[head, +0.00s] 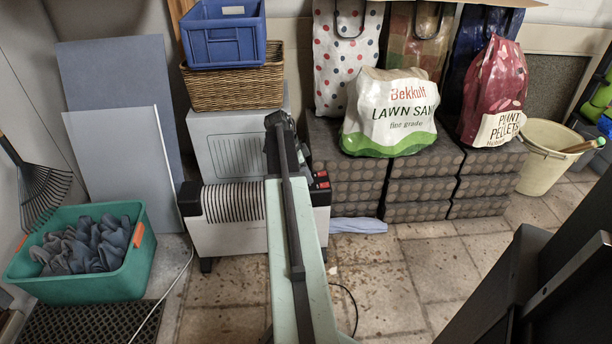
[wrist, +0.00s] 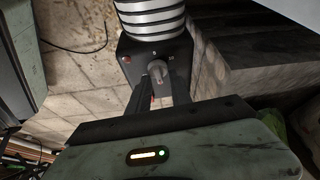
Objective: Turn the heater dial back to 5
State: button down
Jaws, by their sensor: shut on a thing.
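The white heater (head: 228,239) with dark ends stands on the floor in the head view, partly behind my arm. Its dark control end with red switches (head: 321,181) shows just right of my arm. In the wrist view the heater's dark end panel (wrist: 181,50) lies below pale ribs. The grey heater dial (wrist: 157,70) sticks out of this panel, with small pale marks around it too small to read surely. My gripper (wrist: 157,87) is shut on the dial, one dark finger on each side. The dial's pointer direction cannot be told. The head view hides my fingertips.
A green tub of grey cloths (head: 130,263) stands left of the heater. Dark patterned blocks (head: 417,200) bearing a lawn sand bag (head: 391,113) stand close on the right. A blue cloth (head: 358,225) and a cable lie on the floor. Tiled floor in front is mostly clear.

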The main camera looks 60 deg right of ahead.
jog(key=n+t+h, duration=0.1)
jog(key=n, duration=0.3)
jog(key=shift+w, duration=0.1)
jog(key=n+t, duration=0.2)
jog(key=n, duration=0.2)
jog(key=shift+h, duration=0.3)
jog(key=n+t, duration=0.1)
jog(key=n, duration=0.4)
jog(key=shift+d+t, duration=0.1)
jog(key=shift+t, duration=0.3)
jog(key=n, duration=0.2)
jog(key=n+t+y, duration=0.1)
jog(key=n, duration=0.1)
jog(key=shift+w+t, duration=0.1)
jog(key=shift+t, duration=0.2)
jog(key=n+t+y, duration=0.1)
jog(key=n, duration=0.4)
jog(key=shift+d, duration=0.1)
jog(key=n+y, duration=0.2)
jog(key=n, duration=0.2)
jog(key=shift+n, duration=0.3)
jog(key=n+y, duration=0.1)
jog(key=n, duration=0.3)
jog(key=shift+d+y, duration=0.1)
jog(key=shift+y, duration=0.3)
jog(key=shift+n+y, duration=0.7)
jog(key=shift+n, duration=1.5)
jog(key=shift+a+g, duration=0.2)
jog(key=shift+g, duration=0.1)
